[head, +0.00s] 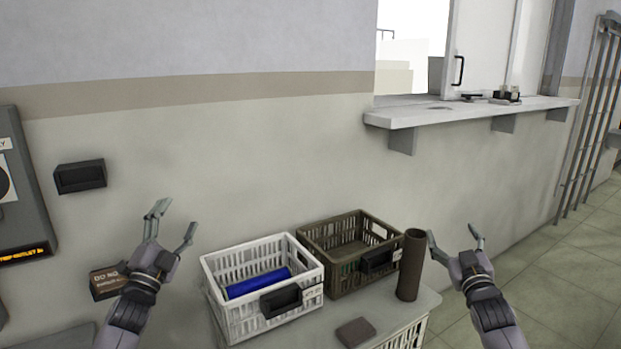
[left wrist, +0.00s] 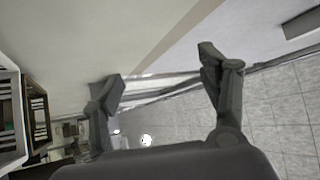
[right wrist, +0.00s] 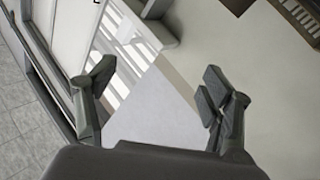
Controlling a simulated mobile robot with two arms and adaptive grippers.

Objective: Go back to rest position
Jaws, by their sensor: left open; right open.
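My left gripper (head: 172,226) is open and empty, raised in front of the wall to the left of the white crate. Its spread fingers also show in the left wrist view (left wrist: 163,90), with nothing between them. My right gripper (head: 455,240) is open and empty, just right of the brown cylinder. Its spread fingers show in the right wrist view (right wrist: 155,88), with nothing between them. In the head view I cannot tell whether a right fingertip touches the cylinder or only overlaps it.
A white crate (head: 222,296) holding a blue cylinder (head: 258,283), a brown crate (head: 320,240), an upright brown cylinder (head: 411,265) and a small dark block (head: 356,332) are on a low grey surface (head: 405,318). A wall ledge (head: 470,110) juts out above. Floor (head: 560,275) at right is clear.

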